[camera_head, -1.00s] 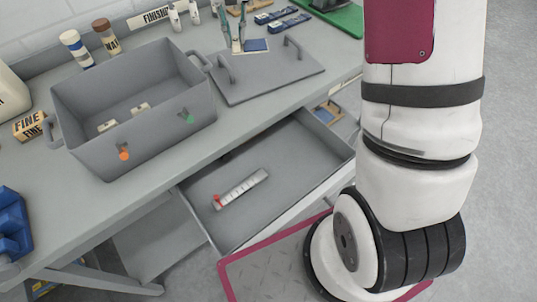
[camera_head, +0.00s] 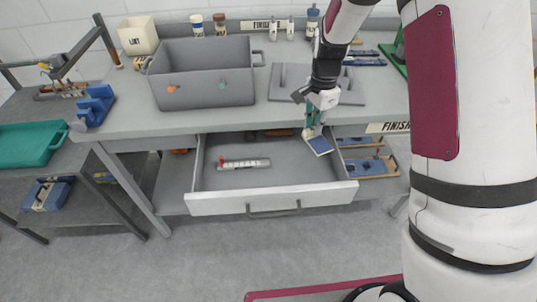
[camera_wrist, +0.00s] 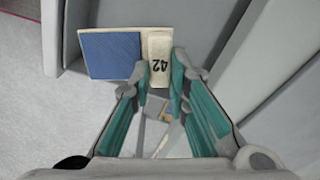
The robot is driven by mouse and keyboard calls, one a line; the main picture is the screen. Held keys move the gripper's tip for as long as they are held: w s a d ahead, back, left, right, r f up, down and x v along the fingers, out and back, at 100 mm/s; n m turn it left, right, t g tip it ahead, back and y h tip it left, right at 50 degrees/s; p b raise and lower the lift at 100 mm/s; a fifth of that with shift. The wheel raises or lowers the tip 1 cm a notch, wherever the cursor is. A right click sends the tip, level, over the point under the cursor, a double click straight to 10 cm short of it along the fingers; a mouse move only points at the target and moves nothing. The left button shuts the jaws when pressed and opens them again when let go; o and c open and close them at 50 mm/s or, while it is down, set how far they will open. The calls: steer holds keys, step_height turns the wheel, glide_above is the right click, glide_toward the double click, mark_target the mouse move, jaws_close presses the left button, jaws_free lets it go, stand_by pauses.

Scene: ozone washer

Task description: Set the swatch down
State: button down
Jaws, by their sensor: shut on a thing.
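The swatch (camera_head: 319,146) is a blue square with a pale end strip. In the wrist view its blue face (camera_wrist: 111,54) lies left of the strip marked 42 (camera_wrist: 158,55). My gripper (camera_head: 312,132) has teal fingers shut on the strip, and the swatch tilts outward from them. In the head view the swatch appears at the right rear corner of the open drawer (camera_head: 218,183). Its height above the drawer is unclear.
A pale ruler-like strip with a red end (camera_head: 245,164) lies in the drawer, with bare floor around it. A grey bin (camera_head: 205,90) and a flat grey lid (camera_head: 290,92) are on the bench above. Blue-faced pieces (camera_head: 368,166) sit on a shelf to the right.

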mark_target(320, 137)
steer(key=f+m, duration=0.1)
steer(key=d+f+m, duration=0.1)
steer(key=s+f+m, duration=0.1)
steer(key=f+m, duration=0.1)
steer(key=shift+s+d, duration=0.1)
steer(key=shift+d, duration=0.2)
step_height(320, 137, down, 4)
steer(key=shift+f, duration=0.15)
steer(key=shift+f+p, duration=0.4)
steer(key=shift+f, duration=2)
steer(key=shift+f, duration=0.15)
steer(key=c, duration=1.5)
jaws_free()
steer(key=shift+c, duration=0.2)
